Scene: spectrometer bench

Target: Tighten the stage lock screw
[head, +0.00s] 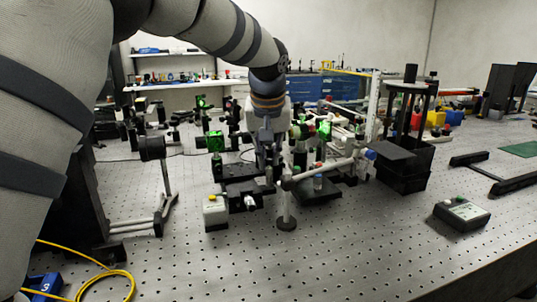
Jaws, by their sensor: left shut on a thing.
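My left arm comes in from the upper left and reaches down over the bench. My left gripper (268,165) points down at the right side of a black translation stage (240,190) and is shut on a small part there, which I take to be the stage lock screw. The fingers hide most of the screw, so its seating cannot be made out. A silver micrometer knob (250,203) sticks out of the stage's front. My right gripper is not in view.
Green-lit optics (215,142) crowd behind. A black controller (462,213) lies at right. The front of the perforated bench (330,260) is clear.

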